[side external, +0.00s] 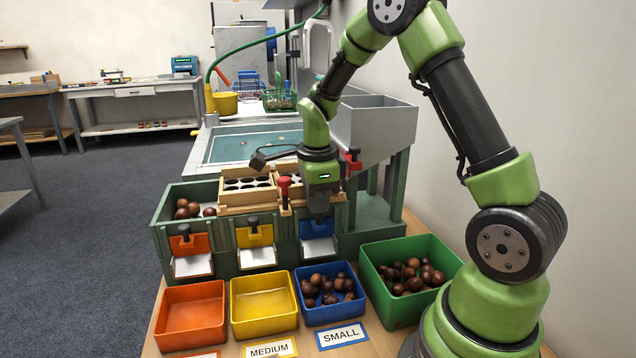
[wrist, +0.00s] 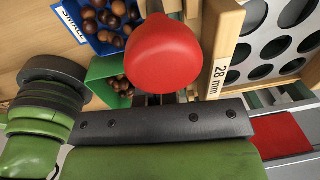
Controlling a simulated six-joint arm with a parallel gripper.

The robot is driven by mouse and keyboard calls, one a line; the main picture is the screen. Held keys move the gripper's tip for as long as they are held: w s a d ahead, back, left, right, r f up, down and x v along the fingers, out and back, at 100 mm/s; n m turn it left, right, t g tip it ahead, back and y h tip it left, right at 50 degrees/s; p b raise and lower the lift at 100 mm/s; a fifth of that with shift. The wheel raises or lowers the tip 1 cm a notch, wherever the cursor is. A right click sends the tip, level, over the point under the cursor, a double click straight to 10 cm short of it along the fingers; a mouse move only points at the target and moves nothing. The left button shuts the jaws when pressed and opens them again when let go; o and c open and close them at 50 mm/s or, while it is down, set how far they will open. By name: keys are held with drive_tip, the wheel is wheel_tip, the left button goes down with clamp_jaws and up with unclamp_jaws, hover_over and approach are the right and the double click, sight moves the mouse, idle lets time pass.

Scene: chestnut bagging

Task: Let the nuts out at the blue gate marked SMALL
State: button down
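The blue gate (side external: 307,230) is the rightmost of three gates on the green sorter front, above a white chute (side external: 319,248). My gripper (side external: 319,217) points down in front of it, its dark fingers over where the gate's handle would be. The fingers are too small and dark to tell open from shut, or whether they touch the gate. The blue bin (side external: 331,313) below holds several brown nuts, with the SMALL card (side external: 342,336) in front. In the wrist view the fingertips and gate are hidden; the blue bin (wrist: 93,42) shows at the top.
The orange gate (side external: 190,244) and yellow gate (side external: 254,236) stand left, above an empty orange bin (side external: 191,315) and yellow bin (side external: 263,304). A green bin (side external: 385,302) of nuts is right. A red knob (wrist: 166,55) and wooden sieve frame (wrist: 220,50) are close to my wrist.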

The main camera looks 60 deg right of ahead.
drive_tip(key=shift+s+f, duration=0.1)
drive_tip(key=shift+f, duration=0.25)
wheel_tip(320, 180, up, 15)
drive_tip(key=a, duration=0.1)
